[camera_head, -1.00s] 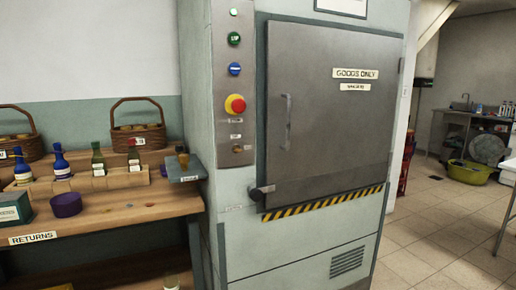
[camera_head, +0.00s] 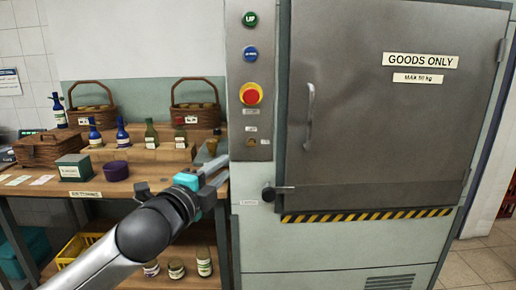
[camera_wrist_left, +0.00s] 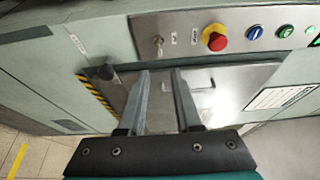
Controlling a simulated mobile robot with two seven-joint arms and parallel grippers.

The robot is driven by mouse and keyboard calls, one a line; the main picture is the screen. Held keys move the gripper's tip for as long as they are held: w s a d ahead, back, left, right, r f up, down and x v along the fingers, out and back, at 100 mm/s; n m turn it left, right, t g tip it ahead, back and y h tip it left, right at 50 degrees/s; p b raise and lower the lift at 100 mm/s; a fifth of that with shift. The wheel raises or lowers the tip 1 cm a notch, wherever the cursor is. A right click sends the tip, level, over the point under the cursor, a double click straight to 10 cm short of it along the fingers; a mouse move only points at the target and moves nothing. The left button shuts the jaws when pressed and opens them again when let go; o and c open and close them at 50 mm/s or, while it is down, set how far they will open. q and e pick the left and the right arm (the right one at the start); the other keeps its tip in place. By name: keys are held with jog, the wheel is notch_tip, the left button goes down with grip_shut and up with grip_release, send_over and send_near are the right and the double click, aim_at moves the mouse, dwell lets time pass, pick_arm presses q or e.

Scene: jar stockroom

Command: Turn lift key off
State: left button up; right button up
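The lift's key switch (camera_head: 251,142) is low on the metal control panel, below the red and yellow stop button (camera_head: 252,94). In the left wrist view the brassy key switch (camera_wrist_left: 158,42) is beyond my fingertips, left of the stop button (camera_wrist_left: 214,38). The key's exact angle is too small to tell. My left gripper (camera_head: 222,171) is left of and below the panel, its fingers pointing up and right. In the wrist view my left gripper (camera_wrist_left: 160,72) is open, with nothing between its two fingers, apart from the key. My right gripper is out of view.
The grey lift door (camera_head: 385,110) has a vertical handle (camera_head: 310,115). A dark latch knob (camera_head: 269,194) sticks out below the panel. A wooden shelf (camera_head: 160,181) with bottles and baskets stands close on the left. Floor (camera_head: 485,262) shows at right.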

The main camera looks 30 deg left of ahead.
aim_at(251, 144)
pick_arm(q)
jog(key=w, duration=0.4)
jog(key=w+a+b, duration=0.1)
jog(key=w, duration=0.4)
jog(key=w+a, duration=0.1)
jog(key=w, duration=0.3)
jog(key=shift+w+a+f+b, duration=0.1)
jog(key=shift+w+a+b, duration=0.1)
jog(key=shift+w+b, duration=0.2)
jog(key=shift+w, duration=0.4)
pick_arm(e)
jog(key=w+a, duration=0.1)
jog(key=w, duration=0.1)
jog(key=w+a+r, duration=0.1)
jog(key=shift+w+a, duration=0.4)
pick_arm(q)
jog(key=shift+c, duration=0.2)
grip_shut()
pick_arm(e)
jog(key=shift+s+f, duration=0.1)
